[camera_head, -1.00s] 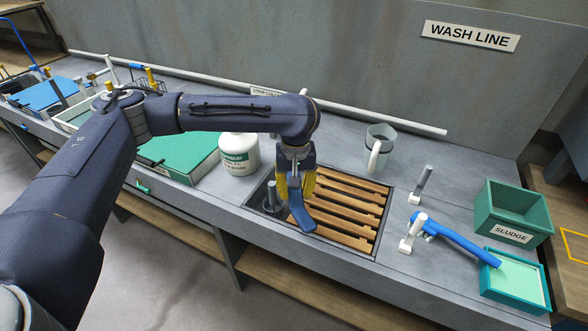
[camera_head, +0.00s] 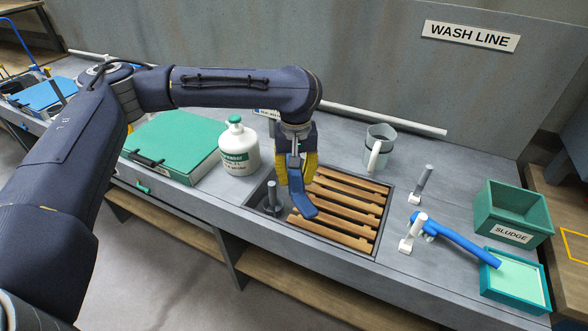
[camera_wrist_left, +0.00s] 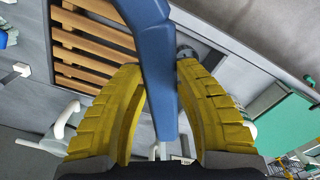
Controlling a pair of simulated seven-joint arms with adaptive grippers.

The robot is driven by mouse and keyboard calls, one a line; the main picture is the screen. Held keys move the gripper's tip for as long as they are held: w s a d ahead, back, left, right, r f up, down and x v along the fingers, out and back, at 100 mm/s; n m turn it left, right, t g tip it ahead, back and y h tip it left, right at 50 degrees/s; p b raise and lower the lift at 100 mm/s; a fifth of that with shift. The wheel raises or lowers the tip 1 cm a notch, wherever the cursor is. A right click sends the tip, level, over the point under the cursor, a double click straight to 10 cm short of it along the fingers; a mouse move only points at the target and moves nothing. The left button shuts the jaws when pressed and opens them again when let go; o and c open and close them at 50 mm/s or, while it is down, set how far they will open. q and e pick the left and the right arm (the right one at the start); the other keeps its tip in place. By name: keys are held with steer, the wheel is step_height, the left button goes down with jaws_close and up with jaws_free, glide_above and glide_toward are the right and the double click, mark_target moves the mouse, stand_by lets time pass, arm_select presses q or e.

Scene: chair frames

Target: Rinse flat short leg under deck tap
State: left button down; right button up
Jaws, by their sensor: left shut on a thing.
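A flat blue short leg (camera_head: 297,200) with a bent lower end hangs from my left gripper (camera_head: 296,175). It is above the left part of the slatted wash basin (camera_head: 345,205). The yellow fingers are shut on the leg, one on each side; this also shows in the left wrist view, where the leg (camera_wrist_left: 157,60) runs between them. A short dark grey post (camera_head: 272,196), possibly the deck tap, stands at the basin's left end, just left of the leg and apart from it. No running water shows. My right gripper is not in view.
A white bottle (camera_head: 239,150) stands left of the basin, beside a green case (camera_head: 175,148). A grey jug (camera_head: 379,148) stands behind the basin. At right are white stands (camera_head: 412,236), a blue tool (camera_head: 455,242), a green tray (camera_head: 515,283) and the sludge bin (camera_head: 513,212).

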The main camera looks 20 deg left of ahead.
arm_select(q)
step_height(320, 180, up, 12)
steer(key=shift+f, duration=0.25)
stand_by(0.8)
stand_by(0.4)
